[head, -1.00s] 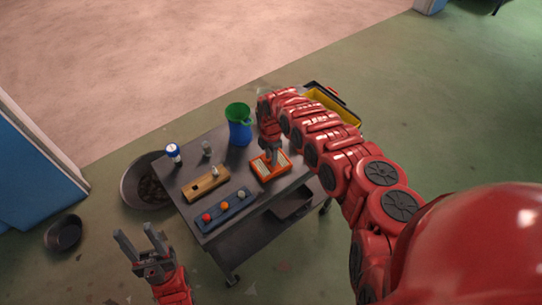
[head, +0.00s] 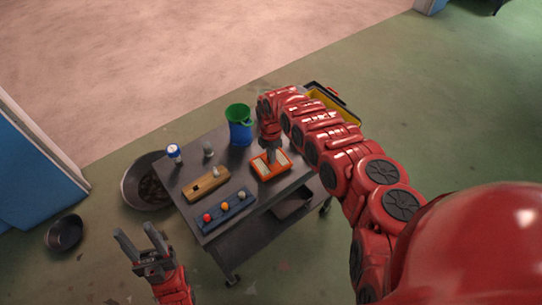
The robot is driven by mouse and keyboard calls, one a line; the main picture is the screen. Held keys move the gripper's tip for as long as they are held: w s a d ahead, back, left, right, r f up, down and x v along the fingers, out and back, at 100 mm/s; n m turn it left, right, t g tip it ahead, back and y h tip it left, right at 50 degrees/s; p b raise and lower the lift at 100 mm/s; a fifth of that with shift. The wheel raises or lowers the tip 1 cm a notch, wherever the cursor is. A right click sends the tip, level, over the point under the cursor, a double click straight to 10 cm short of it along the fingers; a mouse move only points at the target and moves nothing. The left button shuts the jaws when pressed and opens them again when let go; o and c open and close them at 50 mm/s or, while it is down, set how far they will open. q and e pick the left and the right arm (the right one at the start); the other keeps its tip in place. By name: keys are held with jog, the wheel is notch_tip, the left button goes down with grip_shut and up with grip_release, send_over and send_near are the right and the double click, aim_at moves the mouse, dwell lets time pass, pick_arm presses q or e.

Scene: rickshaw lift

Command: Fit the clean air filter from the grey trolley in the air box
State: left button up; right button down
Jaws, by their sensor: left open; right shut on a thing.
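The grey trolley (head: 222,239) stands in the middle of the head view. The air filter (head: 284,170), an orange frame with a pale panel, is at the right part of its top. My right gripper (head: 271,155) points down and is shut on the filter; I cannot tell whether the filter still touches the trolley top. My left gripper (head: 138,239) is open and empty, left of the trolley's front. No air box can be made out in this view.
On the trolley are a blue-green jug (head: 240,132), a wooden block (head: 206,184), a strip with coloured knobs (head: 226,212), a white-blue can (head: 174,153) and a small grey item (head: 208,149). A black pan (head: 132,186) and a dark bowl (head: 64,233) lie on the floor. A yellow-black toolbox (head: 346,107) stands behind.

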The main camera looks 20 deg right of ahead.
jog(key=shift+r+p, duration=2.05)
jog(key=shift+r, duration=1.05)
jog(key=shift+f, duration=0.1)
